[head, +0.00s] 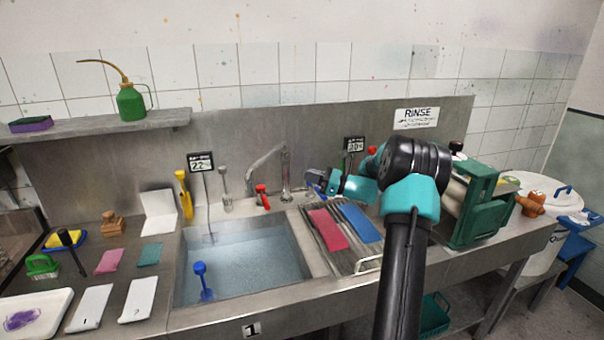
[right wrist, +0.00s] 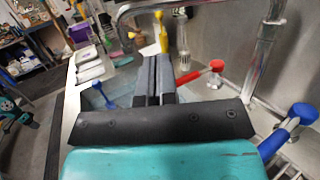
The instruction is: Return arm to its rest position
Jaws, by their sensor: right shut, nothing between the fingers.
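My right gripper (head: 323,183) is above the back of the sink, near the faucet (head: 283,165) and left of my teal and black forearm. In the right wrist view its two dark fingers (right wrist: 157,75) are together with nothing between them. The red tap handle (right wrist: 205,74) shows beyond the fingers to the right, and the blue tap handle (right wrist: 288,128) is close by the gripper's right side. The red handle also shows in the head view (head: 262,196).
The sink (head: 240,260) holds water and a blue-handled tool (head: 203,280). A rack with a red (head: 328,230) and a blue cloth (head: 358,222) lies beneath my right arm. A green wringer (head: 475,215) stands right of it. A yellow tool (head: 184,195) stands behind the sink.

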